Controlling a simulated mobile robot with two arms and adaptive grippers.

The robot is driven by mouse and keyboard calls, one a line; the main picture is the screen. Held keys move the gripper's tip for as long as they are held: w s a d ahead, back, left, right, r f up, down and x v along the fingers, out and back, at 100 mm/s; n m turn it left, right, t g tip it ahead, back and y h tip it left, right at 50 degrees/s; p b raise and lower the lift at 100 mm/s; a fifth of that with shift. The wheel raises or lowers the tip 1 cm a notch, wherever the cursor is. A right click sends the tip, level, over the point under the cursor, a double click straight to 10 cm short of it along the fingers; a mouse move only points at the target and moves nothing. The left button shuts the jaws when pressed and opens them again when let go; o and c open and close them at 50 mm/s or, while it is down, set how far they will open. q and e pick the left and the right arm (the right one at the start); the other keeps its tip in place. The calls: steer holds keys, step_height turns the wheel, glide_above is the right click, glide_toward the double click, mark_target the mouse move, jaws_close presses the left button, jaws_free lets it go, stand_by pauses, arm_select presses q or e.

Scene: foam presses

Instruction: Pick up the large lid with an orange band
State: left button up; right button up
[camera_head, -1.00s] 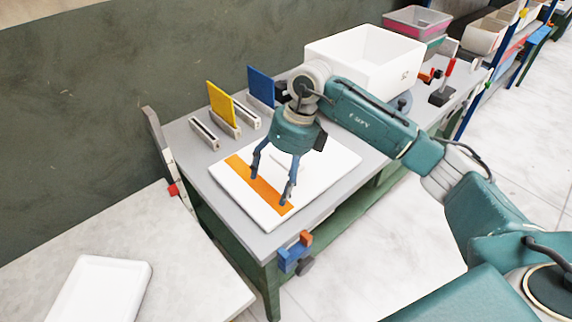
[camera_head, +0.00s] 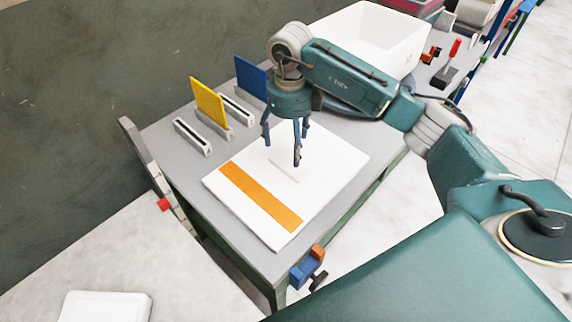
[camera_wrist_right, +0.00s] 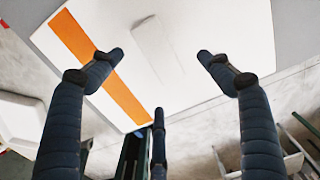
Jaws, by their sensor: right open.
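The large white lid (camera_head: 325,187) with an orange band (camera_head: 262,197) lies flat on the grey workbench. A pale raised handle block (camera_head: 288,167) shows at its middle. My right gripper (camera_head: 284,153) is over the lid near this block, fingers pointing down, open and empty. In the right wrist view the lid (camera_wrist_right: 220,40) fills the upper part. Its raised block (camera_wrist_right: 155,47) lies between the open fingers (camera_wrist_right: 160,60), and the orange band (camera_wrist_right: 95,65) is near the left finger. Whether the fingers touch the lid I cannot tell. My left gripper is not in view.
A yellow panel (camera_head: 210,102) and a blue panel (camera_head: 251,79) stand in slotted holders behind the lid. A large white bin (camera_head: 375,35) stands at the back right. A blue and orange clamp (camera_head: 306,267) is on the bench's front edge. A white tray (camera_head: 105,307) lies lower left.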

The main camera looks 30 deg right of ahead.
mark_target(286, 166)
steer(key=shift+s+f, duration=0.25)
steer(key=shift+f, duration=1.1)
steer(key=shift+w+a+f+p, duration=0.15)
steer(key=shift+f+p, duration=0.15)
steer(key=shift+p, duration=0.2)
steer(key=f, duration=0.2)
steer(key=f+p, duration=0.1)
steer(key=shift+a+f+p, duration=0.3)
steer(key=shift+a+f, duration=0.05)
steer(key=shift+a, duration=0.05)
steer(key=shift+f, duration=0.3)
steer(key=shift+w+f, duration=0.1)
steer(key=shift+f, duration=0.1)
steer(key=shift+d, duration=0.1)
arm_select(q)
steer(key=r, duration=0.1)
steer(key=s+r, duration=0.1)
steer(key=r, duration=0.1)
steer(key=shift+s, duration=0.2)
arm_select(e)
steer(key=c, duration=1.3)
